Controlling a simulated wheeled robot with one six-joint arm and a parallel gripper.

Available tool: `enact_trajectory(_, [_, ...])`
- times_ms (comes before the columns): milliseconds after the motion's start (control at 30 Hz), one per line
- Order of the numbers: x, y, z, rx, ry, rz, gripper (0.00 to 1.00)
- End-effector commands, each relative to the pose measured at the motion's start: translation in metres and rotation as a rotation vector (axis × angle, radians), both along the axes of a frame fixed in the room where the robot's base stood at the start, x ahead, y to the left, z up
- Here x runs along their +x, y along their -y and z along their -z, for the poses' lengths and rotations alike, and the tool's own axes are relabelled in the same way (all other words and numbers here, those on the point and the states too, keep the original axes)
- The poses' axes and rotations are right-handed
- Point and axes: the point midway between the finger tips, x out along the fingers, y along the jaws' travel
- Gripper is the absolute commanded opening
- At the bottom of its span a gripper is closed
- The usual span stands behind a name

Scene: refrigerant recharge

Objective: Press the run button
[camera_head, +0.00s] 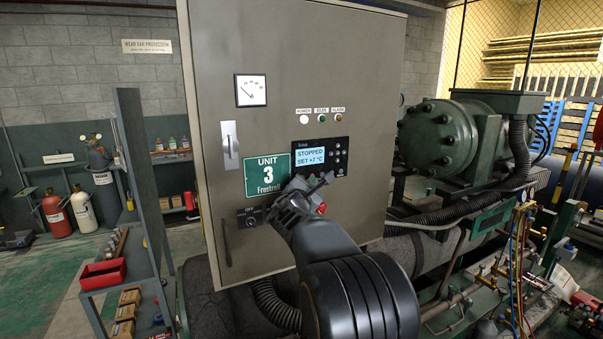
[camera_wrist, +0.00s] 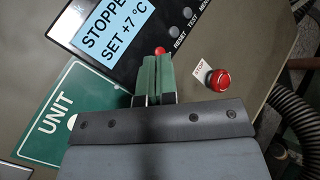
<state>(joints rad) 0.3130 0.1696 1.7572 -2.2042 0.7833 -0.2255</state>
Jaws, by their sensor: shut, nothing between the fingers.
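The control panel's display (camera_head: 311,156) reads "STOPPED" and "SET +7 °C"; it also shows in the wrist view (camera_wrist: 113,32). My gripper (camera_wrist: 158,60) is shut and empty, its green-faced fingers together at the lower edge of the display unit. In the head view my gripper (camera_head: 326,179) is in front of the cabinet, just below the display. A red stop button (camera_wrist: 218,80), with a "STOP" label, sits right of the fingers. A small red spot (camera_wrist: 160,50) shows just past the fingertips. I see no run button; the gripper covers part of the panel. Contact cannot be told.
The grey cabinet (camera_head: 370,70) carries a green "UNIT 3" sign (camera_head: 267,175), a gauge (camera_head: 251,91), indicator lamps (camera_head: 322,118) and a rotary switch (camera_head: 249,217). A green compressor (camera_head: 440,140) with pipes stands at right. A shelf (camera_head: 130,180) stands at left.

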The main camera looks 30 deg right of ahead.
Motion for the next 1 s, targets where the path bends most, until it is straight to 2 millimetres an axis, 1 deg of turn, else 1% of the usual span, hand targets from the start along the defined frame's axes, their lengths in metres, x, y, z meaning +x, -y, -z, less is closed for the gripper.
enact_trajectory(100, [0.010,0.001,0.001,0.001,-0.001,-0.001,0.00])
enact_trajectory(300, [0.019,0.002,0.002,0.001,0.000,-0.001,0.00])
enact_trajectory(1000, [0.020,0.003,0.001,0.000,0.000,0.000,0.00])
